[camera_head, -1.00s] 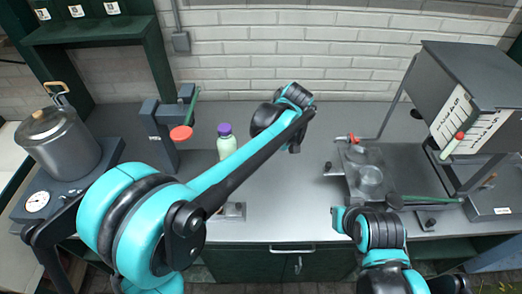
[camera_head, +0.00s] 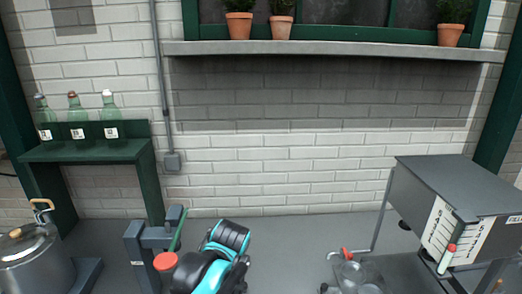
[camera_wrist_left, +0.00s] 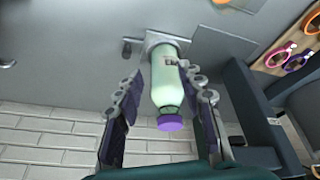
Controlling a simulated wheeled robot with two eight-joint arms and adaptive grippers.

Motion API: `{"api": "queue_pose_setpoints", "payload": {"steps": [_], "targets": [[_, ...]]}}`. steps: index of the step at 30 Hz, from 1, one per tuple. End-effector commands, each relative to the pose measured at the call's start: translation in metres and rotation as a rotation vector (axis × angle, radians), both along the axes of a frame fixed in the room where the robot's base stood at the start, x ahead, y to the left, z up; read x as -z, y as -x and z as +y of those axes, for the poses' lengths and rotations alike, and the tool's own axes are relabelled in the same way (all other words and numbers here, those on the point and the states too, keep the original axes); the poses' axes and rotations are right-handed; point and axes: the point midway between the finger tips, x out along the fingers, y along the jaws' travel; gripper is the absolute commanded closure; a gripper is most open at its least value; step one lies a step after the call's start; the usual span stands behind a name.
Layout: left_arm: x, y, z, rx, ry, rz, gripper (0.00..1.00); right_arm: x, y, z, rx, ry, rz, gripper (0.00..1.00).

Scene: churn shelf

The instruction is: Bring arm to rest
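My left arm's wrist end (camera_head: 222,255) shows at the bottom middle of the head view, in front of the counter's back edge; its fingers cannot be made out there. In the left wrist view my left gripper (camera_wrist_left: 160,98) is open, with its fingers spread to either side. A pale green bottle with a purple cap (camera_wrist_left: 168,88) appears between the fingers in that view, with a gap on the left; whether the right finger touches it is unclear. The bottle is not visible in the head view. My right arm and gripper are out of view.
A pot (camera_head: 36,262) stands at the left, near a green shelf (camera_head: 88,151) with several bottles. A dark stand (camera_head: 150,245) with a red knob is close to my left wrist. A grey machine (camera_head: 455,195) stands at the right. Bare counter (camera_head: 295,245) lies between.

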Motion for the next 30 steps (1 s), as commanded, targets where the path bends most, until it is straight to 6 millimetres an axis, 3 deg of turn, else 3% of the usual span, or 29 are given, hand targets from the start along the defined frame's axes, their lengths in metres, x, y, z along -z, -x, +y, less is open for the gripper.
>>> {"api": "queue_pose_setpoints", "payload": {"steps": [1, 6, 12, 18, 30], "targets": [[-0.001, 0.020, 0.016, 0.049, 0.005, -0.013, 0.61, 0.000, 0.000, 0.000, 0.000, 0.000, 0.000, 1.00], [0.005, 0.074, 0.051, 0.245, -0.005, -0.083, 0.61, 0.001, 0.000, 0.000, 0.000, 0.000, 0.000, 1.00], [0.025, 0.124, 0.074, 0.424, -0.057, -0.176, 0.61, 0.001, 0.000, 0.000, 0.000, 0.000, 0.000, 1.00], [0.040, 0.144, 0.082, 0.509, -0.102, -0.228, 0.61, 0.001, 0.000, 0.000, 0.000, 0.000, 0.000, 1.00], [0.041, 0.146, 0.082, 0.521, -0.110, -0.233, 0.61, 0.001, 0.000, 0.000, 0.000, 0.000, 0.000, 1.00]]}}
